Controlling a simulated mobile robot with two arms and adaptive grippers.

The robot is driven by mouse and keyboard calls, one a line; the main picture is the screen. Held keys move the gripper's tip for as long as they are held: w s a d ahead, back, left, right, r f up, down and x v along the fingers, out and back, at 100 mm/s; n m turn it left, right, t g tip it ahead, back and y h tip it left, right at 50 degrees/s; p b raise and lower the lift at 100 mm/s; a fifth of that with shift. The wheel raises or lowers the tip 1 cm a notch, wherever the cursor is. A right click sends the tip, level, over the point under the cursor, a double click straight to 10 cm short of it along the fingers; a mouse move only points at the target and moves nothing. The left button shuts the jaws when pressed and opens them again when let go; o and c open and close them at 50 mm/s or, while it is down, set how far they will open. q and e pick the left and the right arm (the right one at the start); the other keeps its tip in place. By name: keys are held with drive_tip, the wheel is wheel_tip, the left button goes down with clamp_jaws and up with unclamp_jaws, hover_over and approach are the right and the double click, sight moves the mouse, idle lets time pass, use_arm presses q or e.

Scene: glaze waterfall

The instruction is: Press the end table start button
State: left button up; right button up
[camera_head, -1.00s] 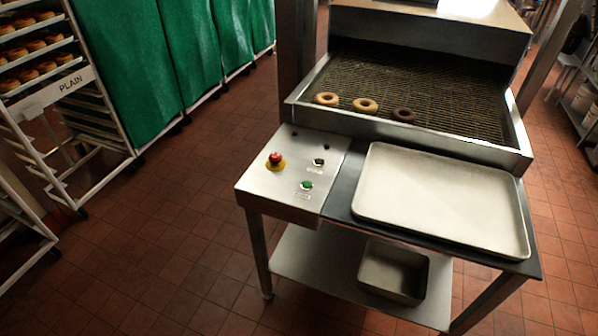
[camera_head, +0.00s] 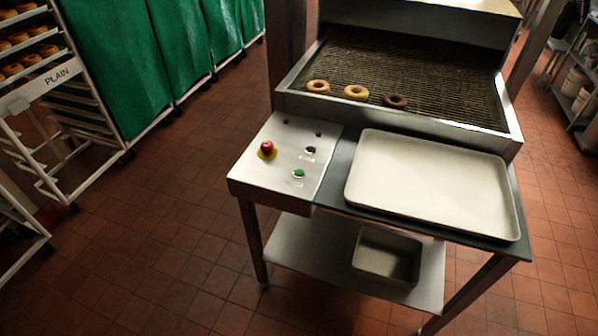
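The end table (camera_head: 335,203) stands in front of the conveyor, with a control panel (camera_head: 270,183) on its left side. The panel carries a green button (camera_head: 299,173) near its front right, a red mushroom button (camera_head: 267,147) on a yellow base at its left, and a black button (camera_head: 310,150) at its right. The small labels beside the green and black buttons are too small to read. Neither of my grippers shows in the head view.
An empty metal tray (camera_head: 435,185) covers the table's right part. Three donuts lie on the conveyor mesh (camera_head: 400,70). A metal bin (camera_head: 387,257) sits on the lower shelf (camera_head: 290,245). A rack (camera_head: 75,130) labelled PLAIN and green curtains (camera_head: 105,60) stand at left. Floor in front is open.

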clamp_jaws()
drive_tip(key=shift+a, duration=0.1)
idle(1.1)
